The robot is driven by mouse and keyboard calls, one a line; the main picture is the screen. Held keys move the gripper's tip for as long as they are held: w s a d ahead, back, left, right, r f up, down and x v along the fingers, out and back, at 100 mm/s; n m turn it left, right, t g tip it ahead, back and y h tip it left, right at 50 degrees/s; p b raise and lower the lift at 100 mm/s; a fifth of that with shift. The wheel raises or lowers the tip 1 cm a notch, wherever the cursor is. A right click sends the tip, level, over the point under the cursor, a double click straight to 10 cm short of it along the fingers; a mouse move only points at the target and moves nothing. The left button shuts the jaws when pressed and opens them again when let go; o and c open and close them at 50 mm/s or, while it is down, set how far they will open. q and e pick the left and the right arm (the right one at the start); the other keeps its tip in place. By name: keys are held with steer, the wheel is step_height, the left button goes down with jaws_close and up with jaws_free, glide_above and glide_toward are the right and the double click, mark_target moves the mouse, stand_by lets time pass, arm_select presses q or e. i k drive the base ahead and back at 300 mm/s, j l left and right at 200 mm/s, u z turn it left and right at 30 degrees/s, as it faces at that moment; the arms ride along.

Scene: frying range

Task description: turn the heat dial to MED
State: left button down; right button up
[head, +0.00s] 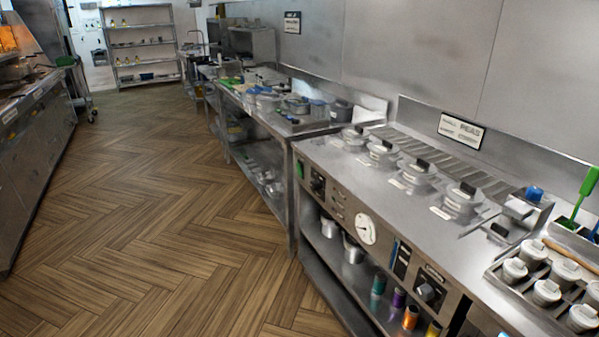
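The frying range (395,195) stands along the right side with controls on its front panel. A dark square-looking knob (428,293) sits at the near end of the panel with a small label above it. Another dark knob (317,184) is near the panel's far end. A round white gauge (365,229) lies between them. The lettering is too small to read, so I cannot tell which knob is the heat dial or where it points. Neither of my grippers is in view.
Several lidded pots (419,172) line the range top. A rack of white-lidded containers (546,291) and a green-handled utensil (583,193) are at the right. Coloured bottles (410,317) stand on the shelf below. The wooden floor (165,215) left of the range is clear.

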mark_target(314, 185)
steer(key=i+j+z, duration=0.15)
steer(key=i, duration=0.25)
steer(key=i+j+z, duration=0.2)
steer(key=i, duration=0.25)
steer(key=l, duration=0.1)
